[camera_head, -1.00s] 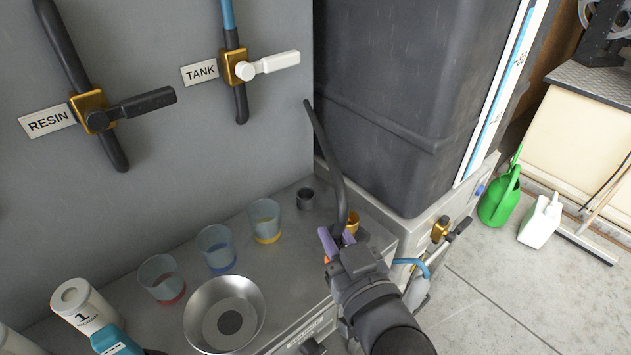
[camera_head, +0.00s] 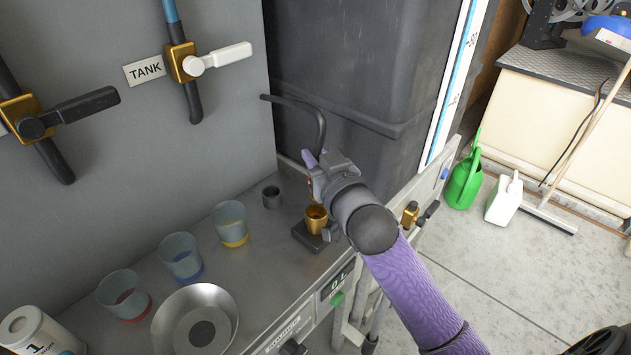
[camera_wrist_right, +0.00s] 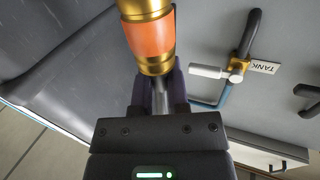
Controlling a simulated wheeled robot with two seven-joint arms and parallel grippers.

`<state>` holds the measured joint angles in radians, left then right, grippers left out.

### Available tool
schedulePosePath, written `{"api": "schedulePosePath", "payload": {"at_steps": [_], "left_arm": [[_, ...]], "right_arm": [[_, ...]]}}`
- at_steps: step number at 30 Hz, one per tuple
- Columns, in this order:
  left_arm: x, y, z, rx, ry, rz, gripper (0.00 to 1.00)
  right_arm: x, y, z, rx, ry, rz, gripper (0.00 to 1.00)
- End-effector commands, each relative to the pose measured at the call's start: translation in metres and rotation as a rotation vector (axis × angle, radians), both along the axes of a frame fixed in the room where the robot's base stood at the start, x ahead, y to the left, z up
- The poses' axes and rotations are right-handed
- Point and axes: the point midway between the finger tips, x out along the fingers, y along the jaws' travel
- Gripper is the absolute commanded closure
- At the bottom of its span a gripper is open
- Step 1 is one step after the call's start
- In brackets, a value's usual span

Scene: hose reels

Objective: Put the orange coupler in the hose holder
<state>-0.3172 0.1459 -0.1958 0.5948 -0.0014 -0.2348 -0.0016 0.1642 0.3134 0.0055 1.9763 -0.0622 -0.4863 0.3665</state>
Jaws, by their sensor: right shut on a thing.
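The orange coupler (camera_wrist_right: 150,38) has an orange band between gold ends. It shows large at the top of the right wrist view, between the purple fingers of my right gripper (camera_wrist_right: 156,88), which is shut on it. In the head view my right gripper (camera_head: 315,165) is raised above the bench, and the coupler is mostly hidden by it. A black hose (camera_head: 319,125) rises from the gripper and bends left. Below stands a gold cup (camera_head: 316,218) on a dark block; a small dark grey cup (camera_head: 271,197) stands to its left. I cannot tell which is the hose holder. My left gripper is out of view.
Several clear cups, one with a yellow base (camera_head: 230,224), and a metal bowl (camera_head: 195,320) stand on the bench to the left. A white bottle (camera_head: 38,335) is at the lower left. A grey tank (camera_head: 350,65) stands behind the gripper. Floor lies beyond the right edge.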

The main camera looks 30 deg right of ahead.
Motion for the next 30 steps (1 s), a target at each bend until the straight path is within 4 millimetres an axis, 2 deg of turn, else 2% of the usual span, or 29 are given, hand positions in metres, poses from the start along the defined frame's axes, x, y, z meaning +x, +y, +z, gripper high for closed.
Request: {"api": "schedulePosePath", "payload": {"at_steps": [1,6,20,21,25,26,30], "left_arm": [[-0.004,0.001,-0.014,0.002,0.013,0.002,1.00],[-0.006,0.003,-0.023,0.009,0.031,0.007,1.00],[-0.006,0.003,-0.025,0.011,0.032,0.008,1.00],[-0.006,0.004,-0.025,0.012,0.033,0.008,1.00],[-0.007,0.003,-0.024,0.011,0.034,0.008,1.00],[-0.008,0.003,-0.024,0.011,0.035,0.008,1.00],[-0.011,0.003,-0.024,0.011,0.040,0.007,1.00]], "right_arm": [[0.000,0.000,-0.024,0.001,0.007,0.000,1.00],[0.000,0.000,-0.052,0.002,0.003,0.000,1.00],[0.000,0.000,-0.059,0.001,0.000,0.000,1.00],[0.000,0.000,-0.059,0.001,0.001,0.000,0.77],[0.000,0.000,-0.059,0.001,0.000,0.000,0.49],[0.000,0.000,-0.059,0.001,0.000,0.000,0.45],[0.000,0.000,-0.059,0.001,0.000,0.000,0.45]]}}
